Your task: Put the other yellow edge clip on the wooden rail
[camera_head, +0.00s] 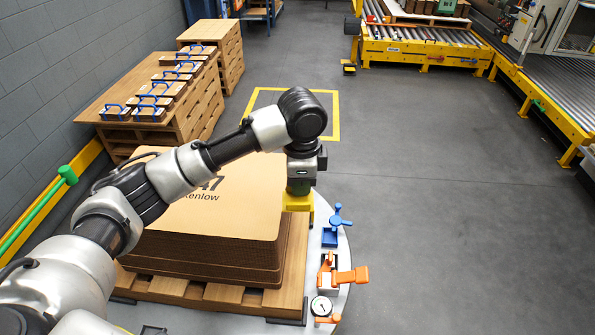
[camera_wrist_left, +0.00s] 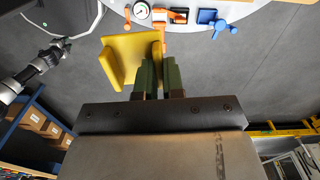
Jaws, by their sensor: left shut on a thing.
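My left gripper (camera_head: 299,188) is shut on a yellow edge clip (camera_head: 297,203), seen near the right back corner of the cardboard stack (camera_head: 225,215). In the left wrist view the green fingers (camera_wrist_left: 158,78) pinch one wall of the angled clip (camera_wrist_left: 122,52), with grey floor behind it. I cannot tell whether the clip touches the stack or the wood beside it. A wooden piece (camera_head: 294,245) runs along the stack's right side; I cannot tell whether it is the rail. My right arm's end (camera_wrist_left: 60,46) shows small in the left wrist view, its jaws unclear.
The round grey platform (camera_head: 339,262) carries a blue clamp (camera_head: 331,236), an orange clamp (camera_head: 345,276) and a dial gauge (camera_head: 321,306). A wooden pallet (camera_head: 200,290) supports the stack. Blue-handled blocks (camera_head: 150,112) stand at the back left. The floor on the right is clear.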

